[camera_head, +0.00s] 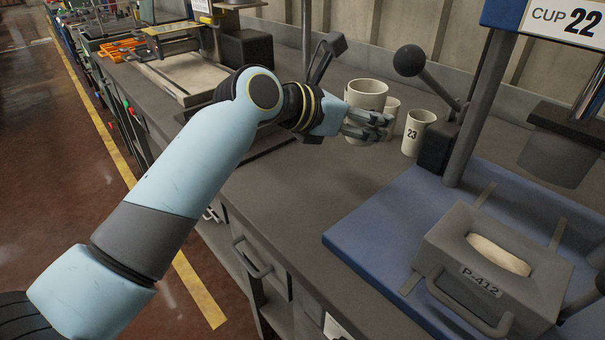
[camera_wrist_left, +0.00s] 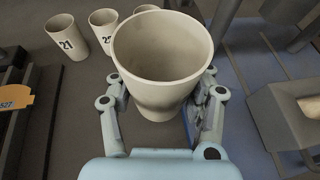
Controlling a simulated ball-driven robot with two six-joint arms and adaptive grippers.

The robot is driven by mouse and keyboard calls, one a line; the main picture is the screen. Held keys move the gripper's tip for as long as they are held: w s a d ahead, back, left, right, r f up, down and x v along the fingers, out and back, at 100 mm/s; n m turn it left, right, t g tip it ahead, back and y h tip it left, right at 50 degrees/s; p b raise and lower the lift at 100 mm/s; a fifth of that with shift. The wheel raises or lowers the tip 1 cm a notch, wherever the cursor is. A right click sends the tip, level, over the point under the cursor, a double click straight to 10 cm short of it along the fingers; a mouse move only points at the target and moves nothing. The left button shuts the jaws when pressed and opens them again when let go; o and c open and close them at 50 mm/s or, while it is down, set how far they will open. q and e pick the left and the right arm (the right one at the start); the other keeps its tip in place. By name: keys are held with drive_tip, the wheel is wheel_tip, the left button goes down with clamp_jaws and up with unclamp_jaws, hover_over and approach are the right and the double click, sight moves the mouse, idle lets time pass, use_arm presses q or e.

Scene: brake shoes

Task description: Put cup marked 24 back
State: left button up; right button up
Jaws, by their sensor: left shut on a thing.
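My left gripper (camera_head: 378,125) is shut around a cream cup (camera_head: 366,95), held upright with its open top showing. It also fills the middle of the left wrist view (camera_wrist_left: 163,60), between the two fingers (camera_wrist_left: 163,98). No number shows on the held cup, so I cannot read whether it is 24. Behind it in the head view stand a partly hidden cup (camera_head: 393,107) and a cup marked 23 (camera_head: 418,132). The left wrist view shows a cup marked 21 (camera_wrist_left: 66,37), a cup whose second digit is unclear (camera_wrist_left: 104,27) and a third, partly hidden cup (camera_wrist_left: 147,9).
A blue base (camera_head: 375,222) carries a grey block marked P-412 (camera_head: 490,270) at right. A lever with a black ball knob (camera_head: 409,61) stands beside the cups. A sign reading CUP 22 (camera_head: 565,20) hangs upper right. Grey bench top (camera_head: 290,200) is clear in front.

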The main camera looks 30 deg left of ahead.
use_arm(q)
drive_tip(key=shift+d+f+y, duration=0.1)
drive_tip(key=shift+f+y, duration=0.2)
drive_tip(key=shift+f, duration=0.35)
drive_tip(key=shift+s+a+f, duration=0.15)
drive_tip(key=shift+a+f, duration=0.2)
drive_tip(key=shift+a, duration=0.15)
drive_tip(key=shift+s+a+f, duration=0.15)
drive_tip(key=shift+a+f, duration=0.2)
drive_tip(key=shift+a, duration=0.15)
drive_tip(key=b, duration=0.2)
hover_over(303, 183)
wheel_tip(303, 183, down, 5)
drive_tip(key=shift+d+r, duration=0.1)
wheel_tip(303, 183, down, 4)
drive_tip(key=shift+r+b, duration=0.1)
drive_tip(key=shift+b, duration=0.9)
use_arm(e)
drive_tip(key=f, duration=0.2)
drive_tip(key=s+f, duration=0.1)
drive_tip(key=shift+f, duration=0.35)
use_arm(q)
drive_tip(key=shift+f, duration=0.25)
use_arm(e)
drive_tip(key=shift+d, duration=0.15)
